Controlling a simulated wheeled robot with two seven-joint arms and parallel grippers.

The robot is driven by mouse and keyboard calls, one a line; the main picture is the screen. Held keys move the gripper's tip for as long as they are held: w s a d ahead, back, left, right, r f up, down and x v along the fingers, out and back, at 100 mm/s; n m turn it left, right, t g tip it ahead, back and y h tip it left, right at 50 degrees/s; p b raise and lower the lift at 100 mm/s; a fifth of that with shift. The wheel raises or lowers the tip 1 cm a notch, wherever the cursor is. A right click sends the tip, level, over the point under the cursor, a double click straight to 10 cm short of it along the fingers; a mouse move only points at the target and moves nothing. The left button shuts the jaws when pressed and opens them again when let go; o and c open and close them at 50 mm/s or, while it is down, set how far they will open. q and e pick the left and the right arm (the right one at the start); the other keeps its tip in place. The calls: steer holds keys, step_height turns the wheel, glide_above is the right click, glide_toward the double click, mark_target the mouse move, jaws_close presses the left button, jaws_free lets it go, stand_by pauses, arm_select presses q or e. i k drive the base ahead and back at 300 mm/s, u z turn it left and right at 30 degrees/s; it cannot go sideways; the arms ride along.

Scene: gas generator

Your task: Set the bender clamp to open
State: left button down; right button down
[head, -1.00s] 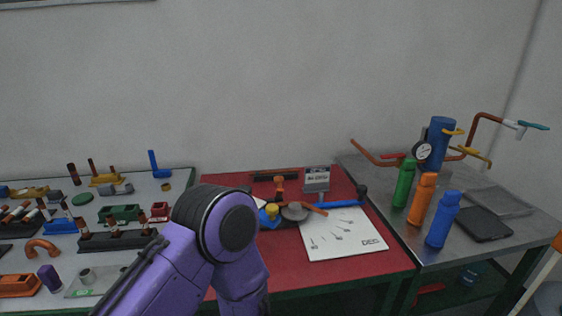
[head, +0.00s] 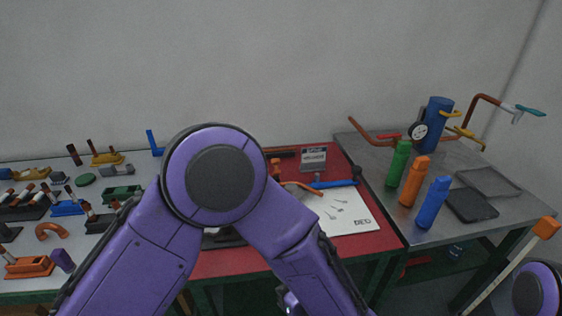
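On the red table, the bender is mostly hidden behind my purple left arm. A copper-orange bar (head: 303,187) and a blue handle (head: 335,184) show just right of my arm and seem to belong to it. The clamp itself cannot be made out, so its position cannot be told. My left arm comes in from the lower left, bends at a large elbow over the table and runs down to the lower right. Its gripper is not visible. A purple part of my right arm shows at the lower right corner, with no gripper visible.
The red table (head: 235,262) also holds a white sheet (head: 352,217) and a small sign (head: 313,158). The grey table at right holds green (head: 398,164), orange (head: 415,182) and blue (head: 433,203) bottles and a blue cylinder (head: 438,118). Many fittings crowd the left table.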

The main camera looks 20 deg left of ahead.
mark_target(275, 162)
steer(key=i, duration=0.9)
steer(key=z, duration=0.05)
